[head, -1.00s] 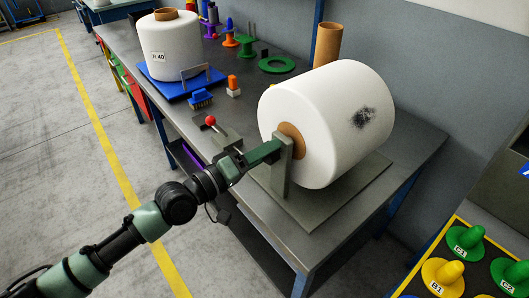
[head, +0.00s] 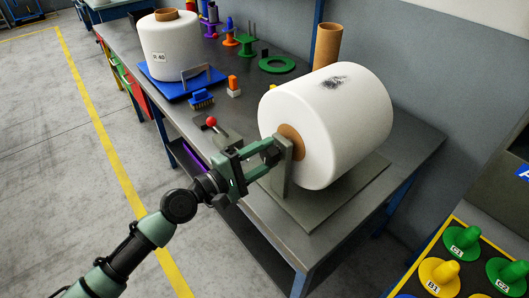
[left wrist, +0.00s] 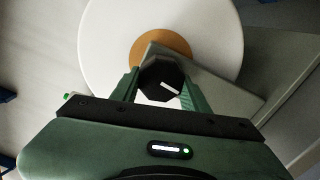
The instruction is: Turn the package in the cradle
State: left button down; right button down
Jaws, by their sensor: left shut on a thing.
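The package (head: 335,130), a big white yarn roll with a brown core (head: 292,137), lies on its side in the grey cradle (head: 282,175). A dark smudge (head: 333,82) shows on top of the package. My left gripper (head: 276,150) is at the cradle's near upright, at the core end. In the left wrist view, its green fingers are shut on a black knob (left wrist: 162,78) with a white mark, in front of the core (left wrist: 150,49). The package's face (left wrist: 215,30) fills the upper part of that view. My right gripper is not in view.
A second white package (head: 170,45) stands upright on a blue board at the table's far left. A tray of labelled pegs (head: 440,275) is at lower right.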

pick_arm(q)
jog(key=shift+r+n, duration=0.15)
jog(key=shift+n, duration=0.25)
jog(key=c, duration=0.8)
grip_release()
jog(key=shift+d, duration=0.1)
jog(key=shift+o, duration=0.4)
jog(key=shift+w+d, duration=0.1)
jog(key=shift+s+a+f, duration=0.2)
jog(key=shift+a, duration=0.15)
jog(key=b+v, duration=0.2)
jog(key=v, duration=0.5)
